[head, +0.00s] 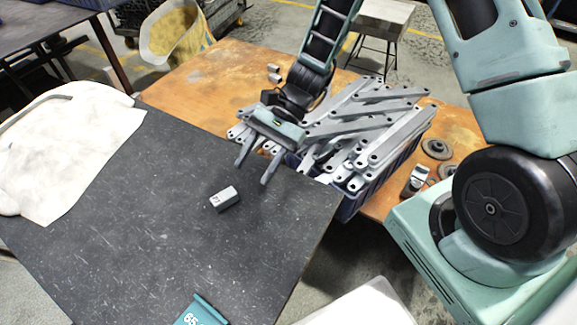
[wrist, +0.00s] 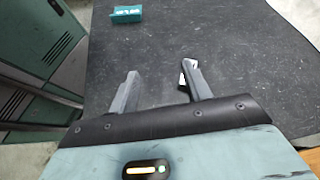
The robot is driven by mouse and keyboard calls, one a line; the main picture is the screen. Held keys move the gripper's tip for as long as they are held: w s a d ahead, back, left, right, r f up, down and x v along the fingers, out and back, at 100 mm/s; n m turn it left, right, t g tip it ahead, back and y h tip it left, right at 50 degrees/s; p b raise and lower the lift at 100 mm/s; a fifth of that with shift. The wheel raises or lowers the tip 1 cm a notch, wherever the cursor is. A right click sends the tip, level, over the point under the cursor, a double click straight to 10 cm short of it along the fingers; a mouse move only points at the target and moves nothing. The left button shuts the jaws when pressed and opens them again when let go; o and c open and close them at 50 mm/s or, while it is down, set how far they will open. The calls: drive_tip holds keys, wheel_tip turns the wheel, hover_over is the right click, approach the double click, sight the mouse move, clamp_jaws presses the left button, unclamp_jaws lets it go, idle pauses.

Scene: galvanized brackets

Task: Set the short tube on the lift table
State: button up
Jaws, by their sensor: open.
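The short tube (head: 224,198), a small grey metal piece with a dark opening at one end, lies on its side on a dark, scuffed table top (head: 150,220), which looks like the lift table. My gripper (head: 251,174) is open and empty above that top, up and right of the tube in the head view, apart from it. In the wrist view, my gripper (wrist: 160,70) points its two spread fingers over the dark top (wrist: 230,50). A pale bit of the tube (wrist: 183,78) shows beside the right finger, which hides most of it.
White cloth (head: 75,140) covers the left corner. A teal object marked 65 (head: 200,312) sits at the near edge. Much of the dark top is clear.

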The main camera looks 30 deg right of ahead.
drive_tip(key=s+d+r+n+t+h, duration=0.1)
drive_tip(key=s+r+n+t+h, duration=0.4)
drive_tip(key=s+r+n+h, duration=0.4)
drive_tip(key=s+r+n, duration=0.5)
drive_tip(key=s+n, duration=0.1)
drive_tip(key=n, duration=0.3)
drive_tip(key=shift+s+d+h, duration=0.25)
drive_tip(key=shift+d+h, duration=0.05)
drive_tip(key=shift+h, duration=0.1)
wheel_tip(320, 180, up, 10)
drive_tip(key=p, duration=1)
drive_tip(key=shift+r, duration=0.15)
